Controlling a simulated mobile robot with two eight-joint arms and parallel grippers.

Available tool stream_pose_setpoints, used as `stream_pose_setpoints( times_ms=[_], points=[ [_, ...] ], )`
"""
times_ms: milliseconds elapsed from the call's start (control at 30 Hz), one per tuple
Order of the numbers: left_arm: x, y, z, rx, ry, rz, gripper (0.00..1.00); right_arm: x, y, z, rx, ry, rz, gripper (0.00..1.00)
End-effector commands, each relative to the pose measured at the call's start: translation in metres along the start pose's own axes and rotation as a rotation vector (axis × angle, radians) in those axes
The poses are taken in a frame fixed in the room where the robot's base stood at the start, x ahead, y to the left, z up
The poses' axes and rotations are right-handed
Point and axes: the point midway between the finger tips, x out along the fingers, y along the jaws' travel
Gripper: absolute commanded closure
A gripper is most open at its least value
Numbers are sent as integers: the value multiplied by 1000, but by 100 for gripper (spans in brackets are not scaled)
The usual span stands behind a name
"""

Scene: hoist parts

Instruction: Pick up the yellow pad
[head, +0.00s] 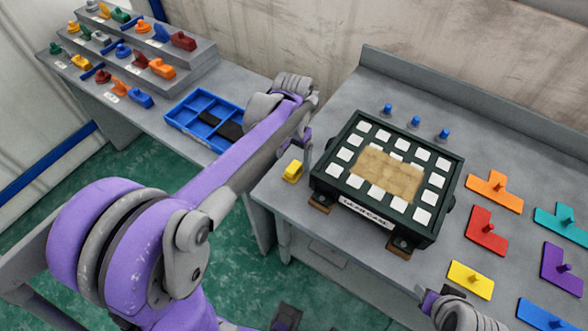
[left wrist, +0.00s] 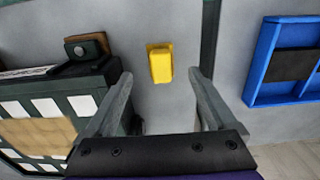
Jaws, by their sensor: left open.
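A small yellow pad (head: 292,171) sits on the grey bench, left of the dark tray (head: 325,188), near the bench's left edge. In the left wrist view, the yellow pad (left wrist: 160,64) lies ahead of the gap between my fingers, apart from both. My left gripper (head: 304,150) is above and just beside the pad, partly hidden by my arm. In the left wrist view, my left gripper (left wrist: 161,88) is open and empty. My right gripper (head: 428,300) is only partly in view at the bottom; its fingers cannot be made out.
The dark tray holds white squares around a tan patch (head: 388,175). Coloured knobbed pieces, including a flat yellow one (head: 470,280), lie on the right. Blue pegs (head: 414,122) stand behind the tray. A blue divided bin (head: 185,112) and a stepped rack (head: 180,62) are on the left bench.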

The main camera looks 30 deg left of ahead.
Motion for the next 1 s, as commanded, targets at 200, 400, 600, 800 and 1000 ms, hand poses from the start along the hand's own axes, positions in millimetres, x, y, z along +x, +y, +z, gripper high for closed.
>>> stream_pose_setpoints(
  times_ms=[200, 400, 600, 800, 1000],
  points=[
    [18, 0, -2, 0, 0, 0, 10, 0, 0, 0, 0, 0, 0, 50],
    [49, 0, -3, 0, 0, 0, 10, 2, 0, 1, 0, -1, 0, 50],
    [59, 0, -3, 0, 1, 0, 10, 2, 0, 2, 0, -1, 0, 50],
    [58, 0, -3, 0, 1, 0, 19, 2, 0, 2, 0, -1, 0, 50],
    [58, 0, -3, 0, 1, 0, 55, 2, 0, 1, 0, -1, 0, 50]
  ],
)
